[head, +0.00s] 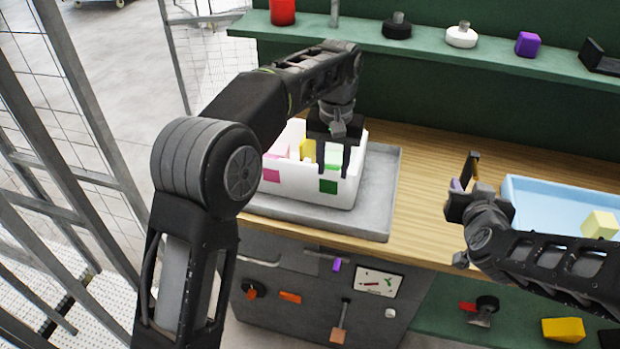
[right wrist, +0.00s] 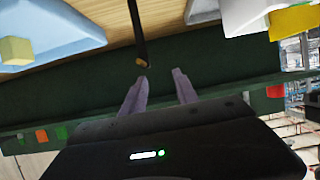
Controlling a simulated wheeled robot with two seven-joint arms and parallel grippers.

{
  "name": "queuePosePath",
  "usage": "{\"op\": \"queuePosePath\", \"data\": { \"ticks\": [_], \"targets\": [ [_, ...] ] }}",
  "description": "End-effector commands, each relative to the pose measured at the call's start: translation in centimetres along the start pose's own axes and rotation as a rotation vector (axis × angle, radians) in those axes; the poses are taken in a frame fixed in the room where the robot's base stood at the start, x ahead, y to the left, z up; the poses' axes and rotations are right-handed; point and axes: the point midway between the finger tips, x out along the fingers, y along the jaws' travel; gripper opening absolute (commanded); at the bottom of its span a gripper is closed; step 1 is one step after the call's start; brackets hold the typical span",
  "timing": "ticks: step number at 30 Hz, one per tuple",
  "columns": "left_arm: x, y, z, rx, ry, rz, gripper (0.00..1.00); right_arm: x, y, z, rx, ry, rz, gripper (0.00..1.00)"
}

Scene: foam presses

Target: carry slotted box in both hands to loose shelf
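The slotted box (head: 293,180) is white with pink and green patches on its front. It stands upright on a grey tray (head: 375,205), with a yellow piece and other pale pieces inside. Its edge also shows at the top right of the right wrist view (right wrist: 240,18). My left gripper (head: 333,168) points down at the box's right part, its two fingers apart; whether they touch the wall I cannot tell. My right gripper (right wrist: 158,88) is open and empty, right of the grey tray in the head view. I cannot tell which shelf is the loose shelf.
A green shelf (head: 430,55) behind holds a red cylinder (head: 283,11), weights and a purple block (head: 528,44). A light blue tray (head: 530,205) with a pale yellow cube (head: 600,224) lies right. A lower green shelf (head: 430,325) holds a yellow block (head: 563,329).

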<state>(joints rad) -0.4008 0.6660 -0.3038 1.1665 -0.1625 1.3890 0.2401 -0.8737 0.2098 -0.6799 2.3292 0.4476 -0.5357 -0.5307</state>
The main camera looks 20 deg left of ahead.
Motion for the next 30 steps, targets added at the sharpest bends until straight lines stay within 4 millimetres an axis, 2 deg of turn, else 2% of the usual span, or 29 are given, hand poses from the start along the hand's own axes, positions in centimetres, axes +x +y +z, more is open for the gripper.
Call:
{"op": "queuePosePath", "data": {
  "ticks": [18, 30],
  "targets": [
    [0.0, 0.0, 0.0, 0.0, 0.0, 0.0, 0.36, -6.8, 0.0, 0.0, 0.002, 0.0, -0.001, 0.36],
    [0.0, 0.0, 0.0, 0.0, 0.0, 0.0, 0.36, -7.2, -0.1, 0.1, -0.002, -0.001, -0.001, 0.36]
  ]
}}
